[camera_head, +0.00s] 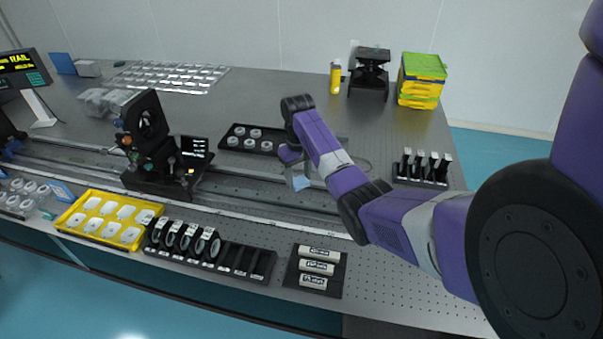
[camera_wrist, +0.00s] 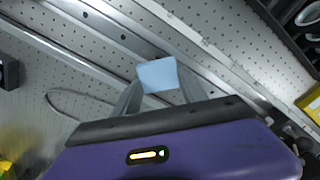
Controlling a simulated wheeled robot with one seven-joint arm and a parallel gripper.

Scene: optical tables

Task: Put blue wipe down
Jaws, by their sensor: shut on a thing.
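The blue wipe (camera_head: 302,182) is a small light blue square held at the tip of my gripper (camera_head: 297,172). In the wrist view, the wipe (camera_wrist: 158,75) shows between the two grey fingers of my gripper (camera_wrist: 156,88), which is shut on it. In the head view, the gripper hangs over the rail area in the middle of the optical table (camera_head: 400,280). I cannot tell exactly how high the wipe is above the surface.
A black tray with white rings (camera_head: 253,138) lies behind and left of the gripper. In front are a yellow tray (camera_head: 108,219), a black rack of lens mounts (camera_head: 210,250) and a black holder with white cylinders (camera_head: 315,270).

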